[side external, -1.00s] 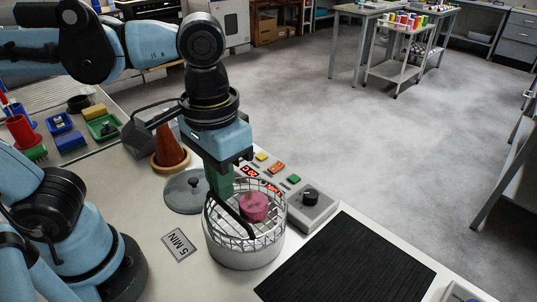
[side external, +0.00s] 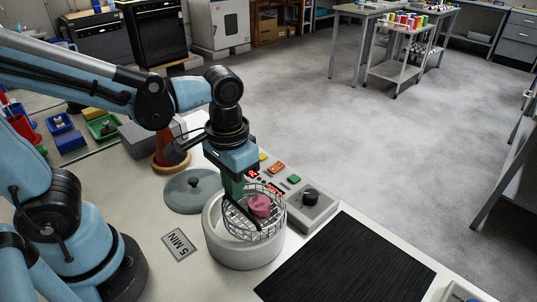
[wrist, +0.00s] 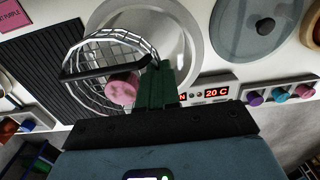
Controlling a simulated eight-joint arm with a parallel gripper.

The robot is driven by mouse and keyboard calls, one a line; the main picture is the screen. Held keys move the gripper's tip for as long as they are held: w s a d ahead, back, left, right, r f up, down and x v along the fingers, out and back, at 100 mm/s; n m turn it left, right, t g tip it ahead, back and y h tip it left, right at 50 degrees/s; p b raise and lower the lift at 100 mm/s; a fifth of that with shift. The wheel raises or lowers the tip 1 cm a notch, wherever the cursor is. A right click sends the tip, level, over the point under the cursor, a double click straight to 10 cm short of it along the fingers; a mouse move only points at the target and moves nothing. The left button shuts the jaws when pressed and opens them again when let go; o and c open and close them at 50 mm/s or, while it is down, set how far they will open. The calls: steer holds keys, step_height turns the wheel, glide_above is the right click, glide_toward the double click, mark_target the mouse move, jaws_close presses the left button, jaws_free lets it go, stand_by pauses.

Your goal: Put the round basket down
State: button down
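The round wire basket (side external: 256,222) holds a pink round piece (side external: 260,205). It also shows in the wrist view (wrist: 88,58). My gripper (side external: 236,192) is shut on the end of the basket's black handle (wrist: 105,72), with its green fingers (wrist: 156,85) at the rim. The basket is over the white round drying pot (side external: 243,256), raised and off-centre towards the black mat. Whether its bottom clears the pot's rim is hard to tell.
A black ribbed mat (side external: 345,262) lies clear at the front right. A control box (side external: 310,203) with a knob stands beside the pot. A grey round lid (side external: 193,190), a "5 MIN" card (side external: 179,245) and an orange cone (side external: 168,150) are to the left.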

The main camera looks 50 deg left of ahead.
steer(key=c, duration=1.8)
jaws_free()
steer(key=shift+f, duration=0.55)
steer(key=o, duration=0.4)
steer(key=shift+o, duration=0.2)
steer(key=shift+r, duration=0.1)
step_height(320, 180, up, 12)
steer(key=r, duration=0.1)
steer(key=w+a+f+t, duration=0.3)
steer(key=a+f+t, duration=0.4)
steer(key=shift+f, duration=0.4)
steer(key=shift+a, duration=0.1)
